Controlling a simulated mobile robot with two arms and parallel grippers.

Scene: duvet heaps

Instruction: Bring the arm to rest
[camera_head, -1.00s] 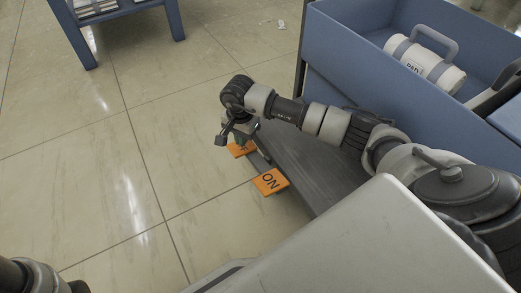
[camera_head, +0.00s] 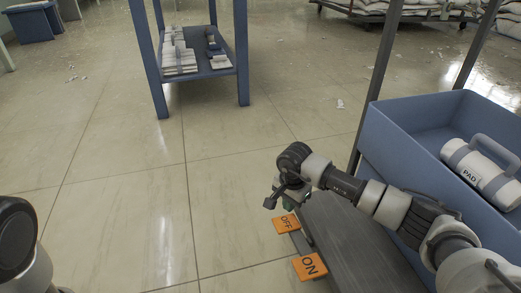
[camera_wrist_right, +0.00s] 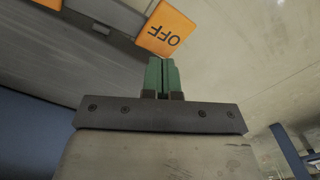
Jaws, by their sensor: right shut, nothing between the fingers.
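My right arm reaches in from the right in the head view. Its gripper (camera_head: 287,203) is just above the orange OFF plate (camera_head: 287,224). In the right wrist view the green fingers (camera_wrist_right: 162,77) are together with nothing between them, and the OFF plate (camera_wrist_right: 166,30) lies just beyond their tips; I cannot tell whether they touch. An orange ON plate (camera_head: 309,266) sits nearer to me. My left arm shows only in part at the left edge of the head view, and its gripper is out of frame.
A blue bin (camera_head: 400,165) holding a white roll marked PAD (camera_head: 482,172) stands at right. A dark grey surface (camera_head: 350,245) runs below my right arm. A blue shelf (camera_head: 205,66) with folded white cloth stands at the back. The tiled floor at left is open.

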